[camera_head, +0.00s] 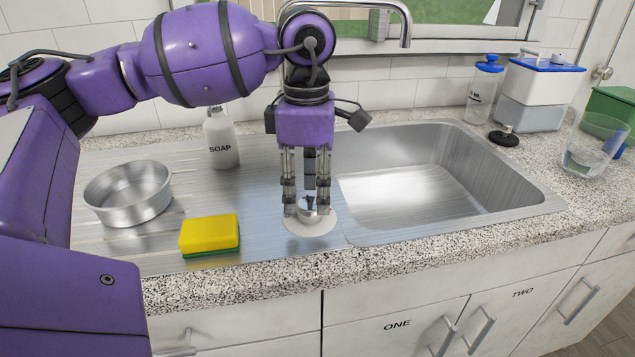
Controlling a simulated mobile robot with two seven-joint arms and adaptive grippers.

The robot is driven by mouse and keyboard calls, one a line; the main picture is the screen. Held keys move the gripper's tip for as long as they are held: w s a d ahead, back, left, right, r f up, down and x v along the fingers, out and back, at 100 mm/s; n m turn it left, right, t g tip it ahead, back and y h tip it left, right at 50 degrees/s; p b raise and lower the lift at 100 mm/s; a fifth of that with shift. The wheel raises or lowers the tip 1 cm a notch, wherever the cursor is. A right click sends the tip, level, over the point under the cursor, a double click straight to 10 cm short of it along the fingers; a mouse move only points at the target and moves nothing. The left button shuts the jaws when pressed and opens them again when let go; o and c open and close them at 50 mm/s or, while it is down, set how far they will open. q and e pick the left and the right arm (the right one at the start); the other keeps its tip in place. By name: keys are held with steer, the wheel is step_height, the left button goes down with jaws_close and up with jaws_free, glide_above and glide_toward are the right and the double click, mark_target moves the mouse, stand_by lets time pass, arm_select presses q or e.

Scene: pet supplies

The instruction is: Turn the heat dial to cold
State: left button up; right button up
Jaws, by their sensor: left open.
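A round whitish disc with a small grey knob on it, which looks like the heat dial (310,226), is on the steel drainboard at the left front edge of the sink basin. My left gripper (306,208) points straight down over it. Its two fingers are open, one on each side of the knob, with their tips close to the disc. I cannot tell whether they touch it. The fingers partly hide the knob, and no cold or hot marking is readable. My right gripper is not in view.
A yellow and green sponge (209,234), a round metal pan (128,193) and a soap bottle (221,140) stand left of the gripper. The empty sink basin (410,190) lies to the right. The faucet (405,25) arches behind. A clear cup (592,147) stands far right.

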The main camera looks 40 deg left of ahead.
arm_select(q)
step_height(320, 180, down, 2)
steer(key=c, duration=1)
steer(key=shift+w+r, duration=0.1)
steer(key=shift+c, duration=0.2)
